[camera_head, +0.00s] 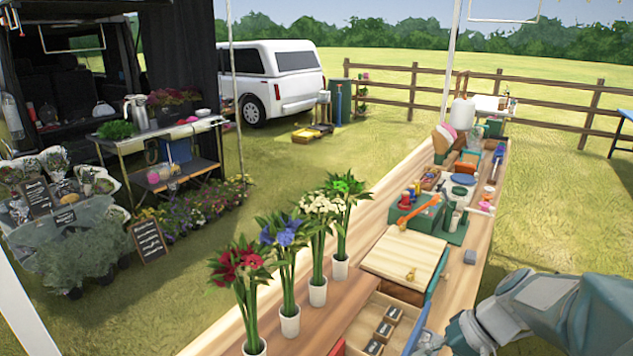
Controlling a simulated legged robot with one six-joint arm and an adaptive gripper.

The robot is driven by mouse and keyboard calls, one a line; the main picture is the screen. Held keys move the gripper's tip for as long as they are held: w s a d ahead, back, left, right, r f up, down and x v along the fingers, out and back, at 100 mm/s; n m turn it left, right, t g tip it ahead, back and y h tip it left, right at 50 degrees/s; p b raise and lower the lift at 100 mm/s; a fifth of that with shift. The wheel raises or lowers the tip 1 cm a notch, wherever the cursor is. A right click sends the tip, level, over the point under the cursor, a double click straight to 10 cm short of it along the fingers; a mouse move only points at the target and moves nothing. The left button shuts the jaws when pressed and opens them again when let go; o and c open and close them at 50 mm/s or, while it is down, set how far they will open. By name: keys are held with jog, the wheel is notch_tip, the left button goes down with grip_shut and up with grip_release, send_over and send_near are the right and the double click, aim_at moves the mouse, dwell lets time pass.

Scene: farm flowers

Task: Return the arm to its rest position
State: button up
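My arm (545,312) reaches in from the right edge, low over the near end of the wooden counter (465,270). Its grey links bend toward the left. My gripper (428,341) is small and partly cut off at the bottom of the view, beside the right side of an open drawer (352,340). The drawer holds several small dark-topped boxes (383,331). The fingers are too small and hidden to show whether they are open, or whether they touch the drawer.
Several white pots of flowers, including red (255,346) and blue (289,322), line the counter's left edge. Grass right of the counter is open.

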jog(key=s+a+r+n+t+h, duration=0.2)
jog(key=s+a+r+t+h, duration=0.2)
jog(key=s+r+h, duration=0.3)
jog(key=s, duration=0.4)
jog(key=shift+a+r+t, duration=0.15)
jog(key=shift+r+t, duration=0.15)
jog(key=shift+r, duration=0.1)
jog(key=shift+s, duration=0.1)
